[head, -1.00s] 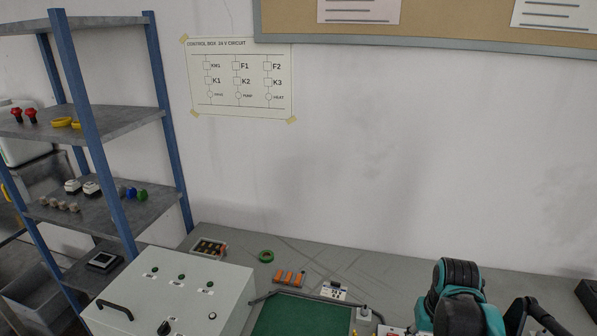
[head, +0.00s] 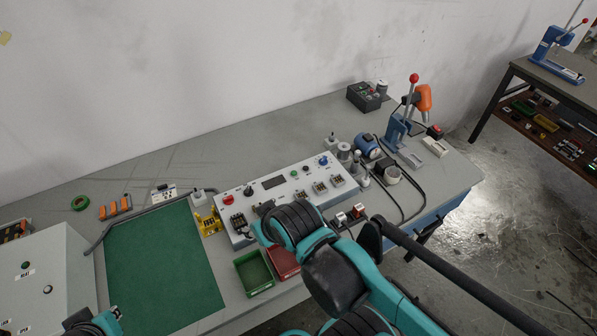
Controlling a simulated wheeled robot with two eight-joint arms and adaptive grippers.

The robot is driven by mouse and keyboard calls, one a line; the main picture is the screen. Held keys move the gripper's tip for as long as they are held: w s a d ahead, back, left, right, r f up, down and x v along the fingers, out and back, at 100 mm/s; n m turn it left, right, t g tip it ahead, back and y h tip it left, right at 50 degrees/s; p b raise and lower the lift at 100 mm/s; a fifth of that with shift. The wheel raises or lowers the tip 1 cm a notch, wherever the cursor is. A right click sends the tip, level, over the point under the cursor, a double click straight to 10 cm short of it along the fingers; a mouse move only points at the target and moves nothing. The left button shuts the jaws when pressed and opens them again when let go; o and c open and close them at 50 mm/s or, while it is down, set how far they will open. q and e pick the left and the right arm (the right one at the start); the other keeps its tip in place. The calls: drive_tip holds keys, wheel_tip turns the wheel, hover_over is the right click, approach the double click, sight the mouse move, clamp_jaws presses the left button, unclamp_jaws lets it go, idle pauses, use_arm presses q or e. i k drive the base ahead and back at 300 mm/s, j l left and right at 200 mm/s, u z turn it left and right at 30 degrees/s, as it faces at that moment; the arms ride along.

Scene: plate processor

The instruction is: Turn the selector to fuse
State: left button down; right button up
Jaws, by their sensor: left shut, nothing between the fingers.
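A white instrument panel (head: 298,181) lies on the bench in the middle of the view. A black selector knob (head: 248,190) is near its left end, between a red button (head: 228,199) and a dark display (head: 273,182). The selector's lettering is too small to read, so I cannot tell its setting. My left gripper (head: 82,321) shows only in part at the bottom left edge, shut and empty, well away from the panel. My right arm reaches in from the lower right and covers the panel's near edge; its fingers do not show.
A green mat (head: 163,262) lies left of the panel, with a white control box (head: 40,270) beyond it. Green (head: 253,272) and red (head: 283,262) bins sit in front of the panel. A blue press (head: 396,130) and cables stand to its right.

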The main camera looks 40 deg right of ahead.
sight(249, 192)
drive_tip(key=k+l+z, duration=0.1)
drive_tip(key=l+z, duration=0.15)
drive_tip(key=z, duration=0.15)
drive_tip(key=l+z, duration=0.4)
drive_tip(key=k+j, duration=0.05)
drive_tip(key=j, duration=0.05)
